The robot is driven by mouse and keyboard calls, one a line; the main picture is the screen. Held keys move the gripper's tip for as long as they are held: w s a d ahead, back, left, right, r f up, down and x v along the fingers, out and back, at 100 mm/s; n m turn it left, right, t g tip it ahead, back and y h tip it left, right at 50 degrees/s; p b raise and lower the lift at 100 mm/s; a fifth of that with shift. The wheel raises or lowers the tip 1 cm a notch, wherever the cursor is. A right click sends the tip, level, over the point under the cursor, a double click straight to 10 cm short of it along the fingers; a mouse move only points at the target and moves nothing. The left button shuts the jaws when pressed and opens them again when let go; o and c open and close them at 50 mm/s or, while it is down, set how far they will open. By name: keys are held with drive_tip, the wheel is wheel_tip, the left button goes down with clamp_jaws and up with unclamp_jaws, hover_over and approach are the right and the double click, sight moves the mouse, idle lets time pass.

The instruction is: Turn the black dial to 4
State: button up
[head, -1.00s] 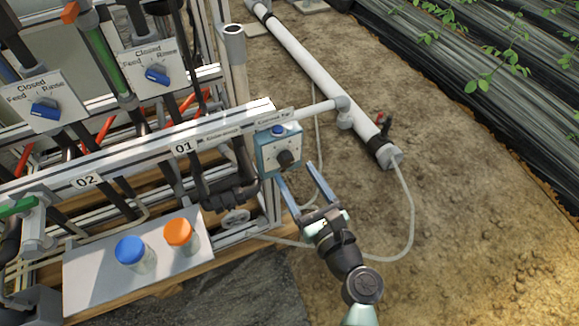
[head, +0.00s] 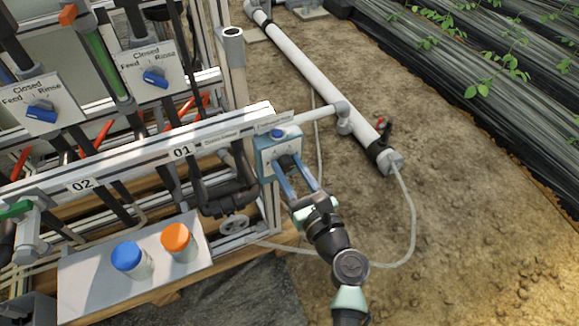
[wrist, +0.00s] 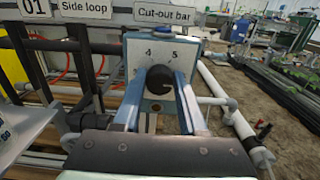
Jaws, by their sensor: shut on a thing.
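The black dial (wrist: 159,78) sits on the pale face of a blue control box (head: 263,155) at the end of the skid's rail. In the wrist view the numbers 4 and 5 show above the dial, 4 to the left and 5 to the right. My gripper (head: 288,166) is shut on the dial, with one blue finger on each side of it, as the wrist view (wrist: 160,84) also shows. The lower part of the scale is hidden behind the fingers. I cannot tell which number the dial points to.
A blue button (head: 277,133) is on top of the box. A white pipe (head: 311,64) with a red-handled valve (head: 384,129) runs behind it. Blue (head: 128,254) and orange (head: 176,238) capped jars stand on a shelf at left. Bare soil lies to the right.

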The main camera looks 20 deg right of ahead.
clamp_jaws()
drive_tip(key=n+b, duration=0.2)
drive_tip(key=n, duration=0.3)
drive_tip(key=shift+a+f+n, duration=0.1)
drive_tip(key=shift+f+n, duration=0.05)
drive_tip(key=shift+n, duration=0.25)
drive_tip(key=n+b, duration=0.3)
drive_tip(key=n, duration=0.3)
drive_tip(key=shift+f, duration=0.1)
drive_tip(key=n+b, duration=0.3)
drive_tip(key=n, duration=0.3)
drive_tip(key=shift+f+n, duration=0.15)
drive_tip(key=shift+n, duration=0.15)
drive_tip(key=n+b, duration=0.3)
drive_tip(key=n, duration=0.2)
drive_tip(key=shift+n, duration=0.3)
drive_tip(key=o, duration=1.1)
unclamp_jaws()
drive_tip(key=shift+c, duration=0.2)
